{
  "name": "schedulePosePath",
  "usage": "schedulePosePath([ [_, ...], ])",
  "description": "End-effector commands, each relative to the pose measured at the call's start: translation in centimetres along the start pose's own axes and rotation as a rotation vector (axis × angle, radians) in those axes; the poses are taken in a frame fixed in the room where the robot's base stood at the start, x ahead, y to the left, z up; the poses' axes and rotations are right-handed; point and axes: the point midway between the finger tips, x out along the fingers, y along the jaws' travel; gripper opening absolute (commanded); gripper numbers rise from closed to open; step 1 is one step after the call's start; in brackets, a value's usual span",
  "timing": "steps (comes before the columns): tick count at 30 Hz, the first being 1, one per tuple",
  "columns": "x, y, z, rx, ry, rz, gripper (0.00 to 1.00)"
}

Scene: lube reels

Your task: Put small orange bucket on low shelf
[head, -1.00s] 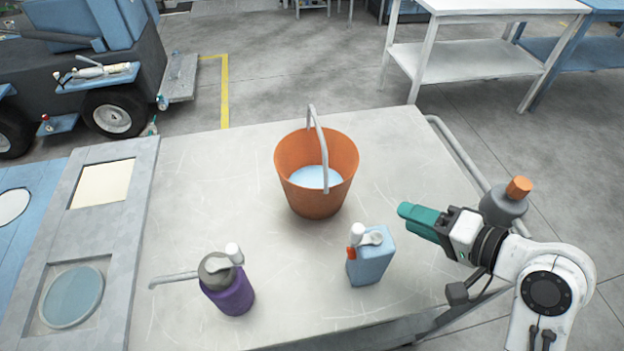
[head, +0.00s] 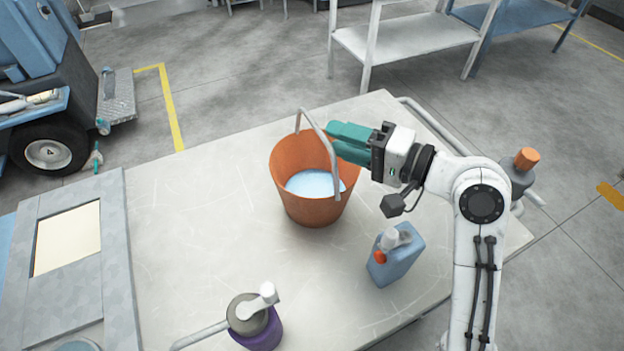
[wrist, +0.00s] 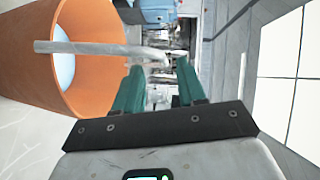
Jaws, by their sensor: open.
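The small orange bucket (head: 312,208) stands upright on the grey tabletop, with pale liquid inside and its grey handle (head: 319,140) raised over the top. My gripper (head: 340,138), with teal fingers, is at the bucket's upper right side near the handle. In the wrist view the fingers (wrist: 157,90) are open, and the handle (wrist: 110,49) reaches from the bucket (wrist: 92,85) toward the space between them. I cannot tell whether a finger touches it. A white and grey unit with a low shelf (head: 405,42) stands on the floor beyond the table.
A blue jug (head: 398,262) stands on the table (head: 190,240) right of the bucket. A purple container (head: 262,332) with a grey spout is at the front. A grey bottle with an orange cap (head: 525,160) is beyond the table's right edge. A blue vehicle (head: 35,100) stands at the left.

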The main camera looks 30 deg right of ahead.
Motion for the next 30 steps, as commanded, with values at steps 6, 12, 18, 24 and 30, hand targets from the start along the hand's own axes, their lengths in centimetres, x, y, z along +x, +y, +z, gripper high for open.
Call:
schedulePosePath([
  [6, 1.5, -0.3, -0.2, -0.001, -0.001, 0.001, 0.4],
  [12, 4.4, -0.6, -0.6, 0.0, -0.003, 0.002, 0.4],
  [18, 5.8, -0.5, -0.6, -0.002, 0.0, 0.002, 0.4],
  [24, 5.8, -0.4, -0.6, -0.002, 0.0, 0.001, 0.4],
  [30, 5.8, -0.4, -0.6, -0.001, 0.0, 0.001, 0.22],
])
